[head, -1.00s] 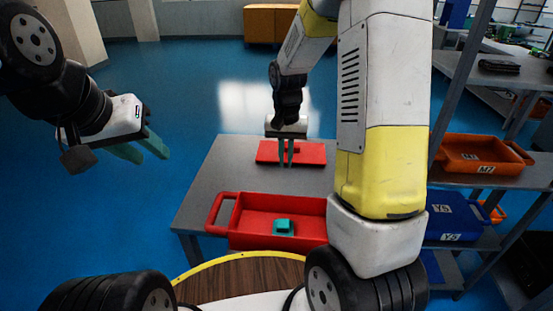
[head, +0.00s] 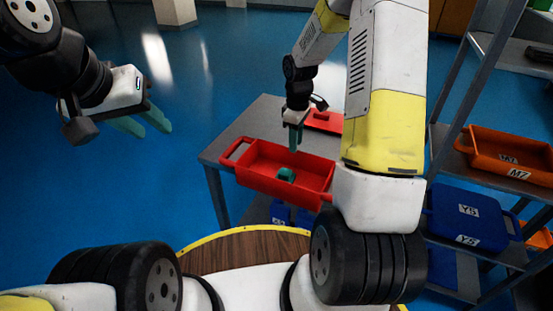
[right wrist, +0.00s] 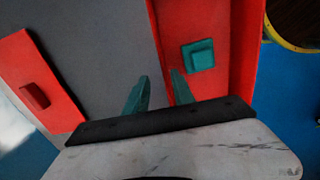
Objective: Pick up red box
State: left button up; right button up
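The red box (head: 262,178) is an open tray with end handles, standing on a grey table. A small teal part (head: 286,175) lies inside it; it also shows in the right wrist view (right wrist: 198,55). My right gripper (head: 296,141) points down at the box's far wall, open and empty. In the right wrist view its fingers (right wrist: 158,92) appear on either side of that red wall (right wrist: 158,30); I cannot tell how far above it they are. My left gripper (head: 143,122) is open and empty, in the air left of the table.
A red lid (head: 325,122) with a raised block lies behind the box. The table's left part (head: 232,140) is bare. A rack at the right holds an orange bin (head: 507,160) and a blue bin (head: 468,218). My right arm hides the table's right side.

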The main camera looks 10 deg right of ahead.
aim_at(293, 167)
jog(key=f, duration=0.7)
jog(key=shift+s+a, duration=0.25)
grip_shut()
dwell(1.1)
